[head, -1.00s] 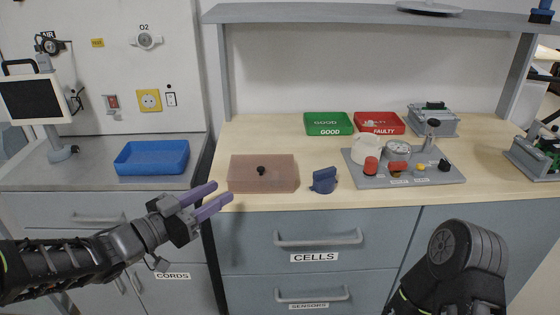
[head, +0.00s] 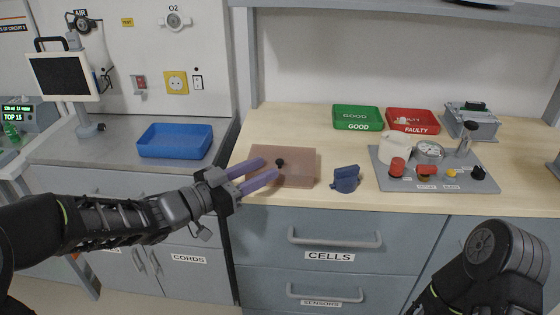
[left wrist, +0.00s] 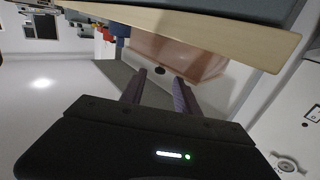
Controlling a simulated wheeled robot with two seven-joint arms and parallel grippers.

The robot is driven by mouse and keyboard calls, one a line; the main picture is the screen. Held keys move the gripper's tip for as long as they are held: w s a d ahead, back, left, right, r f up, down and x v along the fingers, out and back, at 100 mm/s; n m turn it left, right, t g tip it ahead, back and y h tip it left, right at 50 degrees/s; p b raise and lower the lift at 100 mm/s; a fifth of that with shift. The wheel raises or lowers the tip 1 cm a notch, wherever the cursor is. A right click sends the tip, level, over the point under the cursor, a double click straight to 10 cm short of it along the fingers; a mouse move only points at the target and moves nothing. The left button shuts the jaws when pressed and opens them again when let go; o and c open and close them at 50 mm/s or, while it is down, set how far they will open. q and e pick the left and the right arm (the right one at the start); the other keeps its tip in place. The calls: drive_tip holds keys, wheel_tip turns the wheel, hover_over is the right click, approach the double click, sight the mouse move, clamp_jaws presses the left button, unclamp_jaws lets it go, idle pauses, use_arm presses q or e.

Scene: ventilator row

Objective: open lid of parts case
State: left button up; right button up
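The parts case (head: 300,169) is a flat box with a translucent brownish-pink lid, and it lies shut near the front left of the wooden bench. A small black knob (head: 280,163) stands on the lid. My left gripper (head: 271,170) is open, its two purple fingers pointing at the knob from the left, over the case's left part. In the left wrist view the case (left wrist: 190,52) shows beyond the open fingers. The knob is not clearly between the fingers. My right arm shows at the lower right, but its gripper is out of view.
A dark blue object (head: 345,179) stands just right of the case. A grey plate (head: 440,180) with a white jar and coloured knobs lies further right. Green (head: 358,112) and red (head: 412,115) trays sit behind. A blue tray (head: 175,140) is on the left counter.

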sight(277, 163)
use_arm(q)
drive_tip(key=x, duration=0.5)
drive_tip(key=shift+w+d, duration=0.25)
drive_tip(key=shift+d, duration=0.05)
drive_tip(key=shift+c, duration=0.5)
clamp_jaws()
idle(0.6)
